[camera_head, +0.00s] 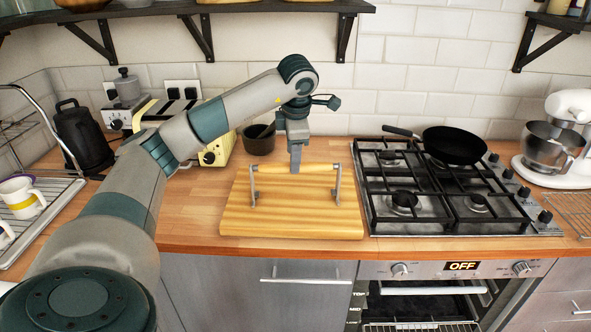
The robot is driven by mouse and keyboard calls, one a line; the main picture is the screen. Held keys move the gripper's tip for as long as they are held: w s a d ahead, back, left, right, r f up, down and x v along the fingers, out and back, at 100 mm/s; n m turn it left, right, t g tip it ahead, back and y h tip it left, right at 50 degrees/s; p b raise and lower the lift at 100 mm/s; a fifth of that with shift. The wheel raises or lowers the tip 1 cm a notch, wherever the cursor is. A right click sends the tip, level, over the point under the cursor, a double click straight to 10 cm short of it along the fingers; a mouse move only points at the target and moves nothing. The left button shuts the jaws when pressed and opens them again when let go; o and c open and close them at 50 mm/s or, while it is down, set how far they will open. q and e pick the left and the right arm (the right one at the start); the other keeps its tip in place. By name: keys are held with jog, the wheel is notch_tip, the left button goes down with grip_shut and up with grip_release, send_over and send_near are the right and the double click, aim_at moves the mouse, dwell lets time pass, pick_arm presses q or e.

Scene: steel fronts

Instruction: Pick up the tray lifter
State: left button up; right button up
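My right gripper is not in view.
A gas hob (405,205) with a black frying pan (455,145) is right of the board. A dark small pot (259,143), a yellow toaster (213,148) and a black kettle (83,140) stand at the back left. A shelf (250,8) hangs above.

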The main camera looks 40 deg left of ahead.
pick_arm(q)
jog(key=shift+p+x, duration=0.3)
jog(key=shift+x, duration=1.35)
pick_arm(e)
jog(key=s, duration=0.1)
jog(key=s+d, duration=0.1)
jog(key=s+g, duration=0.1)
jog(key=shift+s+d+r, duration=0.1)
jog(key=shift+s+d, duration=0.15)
pick_arm(q)
jog(key=shift+w+d+f+p, duration=0.1)
jog(key=shift+d+f+p, duration=0.05)
jog(key=shift+f+p, duration=0.55)
jog(key=x, duration=0.1)
jog(key=p+x, duration=0.1)
jog(key=x, duration=0.1)
jog(key=shift+d+f, duration=0.1)
jog(key=shift+d, duration=0.1)
jog(key=shift+a+f, duration=0.1)
jog(key=shift+f, duration=0.3)
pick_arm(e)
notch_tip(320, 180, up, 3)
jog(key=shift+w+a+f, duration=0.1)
pick_arm(q)
jog(key=shift+c, duration=0.4)
grip_shut()
